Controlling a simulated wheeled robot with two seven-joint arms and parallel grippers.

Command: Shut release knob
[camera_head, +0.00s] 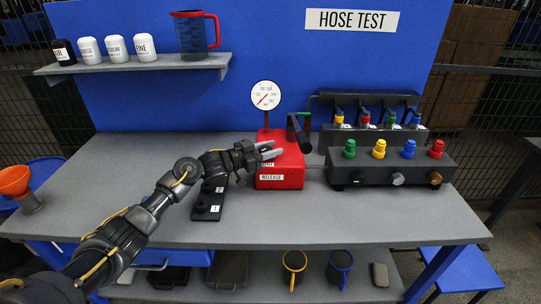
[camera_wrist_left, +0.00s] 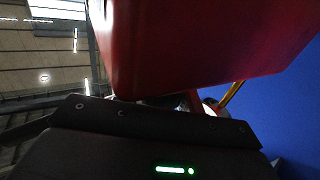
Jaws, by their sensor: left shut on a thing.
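The red box (camera_head: 281,180) with a RELEASE label on its front stands at the middle of the bench, and its red side fills the top of the left wrist view (camera_wrist_left: 190,40). My left gripper (camera_head: 270,149) reaches in from the left, its grey fingers at the upper front of the box. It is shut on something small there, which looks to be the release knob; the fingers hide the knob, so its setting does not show. The left wrist view shows my dark gripper body close under the box. My right gripper is not in view.
A gauge (camera_head: 265,95) stands above the box, with a dark lever (camera_head: 298,132) beside it. A black manifold (camera_head: 390,168) with coloured knobs stands at right. A dark switch strip (camera_head: 208,200) lies left of the box. The bench front (camera_head: 350,220) is clear.

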